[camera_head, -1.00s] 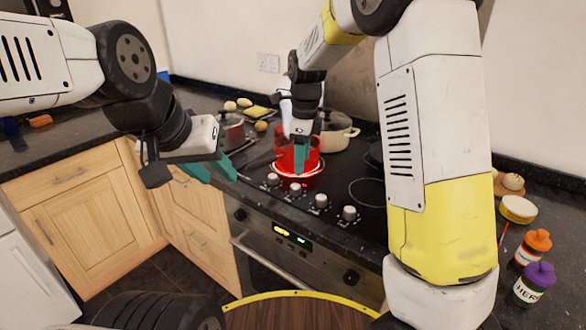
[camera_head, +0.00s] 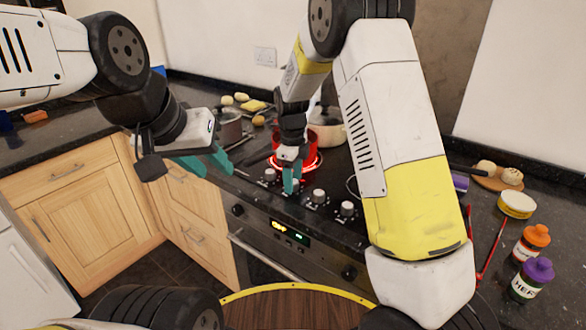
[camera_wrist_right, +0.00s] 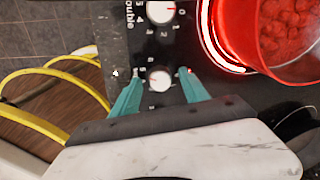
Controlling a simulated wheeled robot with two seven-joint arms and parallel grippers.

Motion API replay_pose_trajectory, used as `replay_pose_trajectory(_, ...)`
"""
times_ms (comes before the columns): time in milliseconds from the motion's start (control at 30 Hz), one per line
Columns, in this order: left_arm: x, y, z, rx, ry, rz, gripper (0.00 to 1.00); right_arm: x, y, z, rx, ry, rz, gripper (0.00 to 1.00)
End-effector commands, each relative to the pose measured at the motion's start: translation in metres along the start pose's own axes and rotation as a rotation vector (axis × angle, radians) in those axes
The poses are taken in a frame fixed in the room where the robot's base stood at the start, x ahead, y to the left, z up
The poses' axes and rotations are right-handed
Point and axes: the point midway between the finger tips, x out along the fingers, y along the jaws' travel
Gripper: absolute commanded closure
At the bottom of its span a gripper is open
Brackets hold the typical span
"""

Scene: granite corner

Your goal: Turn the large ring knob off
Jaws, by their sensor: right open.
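A row of several light knobs lies along the hob's front edge. One knob (camera_wrist_right: 158,79) sits between the open fingertips of my right gripper (camera_wrist_right: 154,77) in the right wrist view, apart from both fingers. In the head view the right gripper (camera_head: 291,186) points down at the row and mostly hides this knob. A neighbouring knob (camera_wrist_right: 160,12) has a partly readable "ouble" label beside it. A glowing red ring (camera_wrist_right: 211,45) surrounds the base of a red pot (camera_wrist_right: 268,35). I cannot tell which knob is the large ring's. My left gripper (camera_head: 206,164) is open and empty, left of the hob.
Two more knobs (camera_head: 319,195) (camera_head: 347,207) stand right of the gripper. A cream pot (camera_head: 328,128) and a grey pot (camera_head: 228,125) stand behind. Orange-capped (camera_head: 531,243) and purple-capped (camera_head: 533,279) jars stand at the right. The oven front (camera_head: 270,240) is below.

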Motion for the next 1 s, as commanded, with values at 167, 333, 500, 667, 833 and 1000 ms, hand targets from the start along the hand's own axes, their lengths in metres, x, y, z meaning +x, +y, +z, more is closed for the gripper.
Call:
replay_pose_trajectory(167,0.0,0.0,0.0,0.0,0.0,0.0,0.64,-0.0002,0.0,0.0001,0.0,0.0,0.0,0.59)
replay_pose_trajectory(333,0.0,0.0,0.0,0.0,0.0,0.0,0.64,-0.0004,0.0,0.0001,0.0,0.0,0.0,0.92)
replay_pose_trajectory(500,0.0,0.0,0.0,0.0,0.0,0.0,0.64,-0.0005,0.0,0.0002,-0.001,-0.001,0.0,1.0)
replay_pose_trajectory(667,0.0,0.0,0.0,0.0,0.0,0.0,0.64,-0.0006,-0.0001,0.0001,-0.021,-0.002,0.0,1.0)
replay_pose_trajectory(833,0.0,0.0,0.0,0.0,0.0,0.0,0.64,-0.0004,-0.0003,-0.0001,-0.088,-0.005,0.0,1.0)
replay_pose_trajectory(1000,0.0,0.0,0.0,0.0,0.0,0.0,0.64,-0.0003,-0.0004,-0.0002,-0.208,-0.011,0.0,1.0)
